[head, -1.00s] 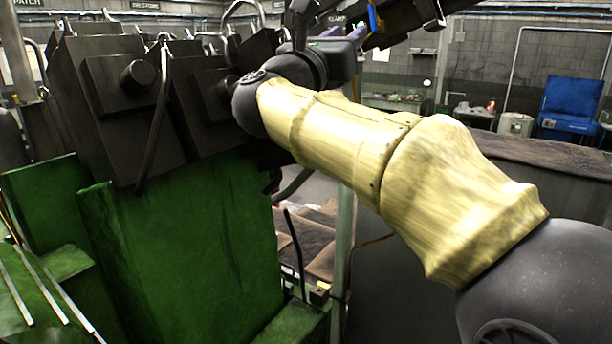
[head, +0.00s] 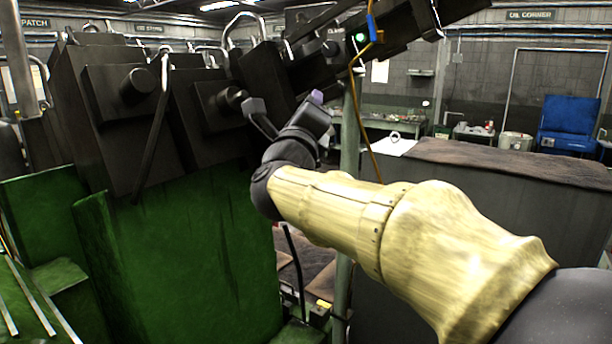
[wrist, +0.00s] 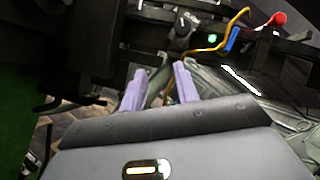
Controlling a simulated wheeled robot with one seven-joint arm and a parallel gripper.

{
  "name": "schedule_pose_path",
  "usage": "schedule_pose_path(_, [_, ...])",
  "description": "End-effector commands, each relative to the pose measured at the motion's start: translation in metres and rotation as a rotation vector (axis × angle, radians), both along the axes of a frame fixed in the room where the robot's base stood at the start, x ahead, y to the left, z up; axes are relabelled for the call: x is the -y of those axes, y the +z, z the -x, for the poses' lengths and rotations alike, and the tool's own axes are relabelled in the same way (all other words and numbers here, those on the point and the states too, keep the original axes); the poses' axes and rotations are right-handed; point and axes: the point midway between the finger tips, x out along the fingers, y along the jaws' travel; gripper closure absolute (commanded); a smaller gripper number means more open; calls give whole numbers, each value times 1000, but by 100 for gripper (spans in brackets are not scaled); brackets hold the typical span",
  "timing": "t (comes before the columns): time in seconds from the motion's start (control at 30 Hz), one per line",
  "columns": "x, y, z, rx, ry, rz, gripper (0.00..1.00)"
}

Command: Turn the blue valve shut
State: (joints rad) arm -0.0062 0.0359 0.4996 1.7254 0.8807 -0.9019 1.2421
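A narrow blue part (head: 371,28), which looks like the valve's lever, stands near upright beside an orange pipe at the upper middle of the head view. It also shows in the wrist view (wrist: 233,38), up and right of my fingers. My gripper (head: 317,97) is below and left of it in the head view, apart from it, with only a bit of purple finger showing. In the wrist view my gripper (wrist: 158,84) has two purple fingers spread apart, with nothing held between them.
A green light (head: 360,38) glows on the dark machine arm by the blue part. Dark machine blocks (head: 125,110) and a green housing (head: 180,260) fill the left. A pale green post (head: 349,150) stands behind my wrist. A red knob (wrist: 278,18) shows in the wrist view.

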Motion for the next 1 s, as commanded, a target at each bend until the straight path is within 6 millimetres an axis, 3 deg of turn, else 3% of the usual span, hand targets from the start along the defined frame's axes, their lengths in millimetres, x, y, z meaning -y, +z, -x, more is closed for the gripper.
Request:
schedule_pose_path(0.7, [-3,-111,-22,-293,64,550,69])
schedule_pose_path(1.0, [-3,-127,-23,-333,78,624,69])
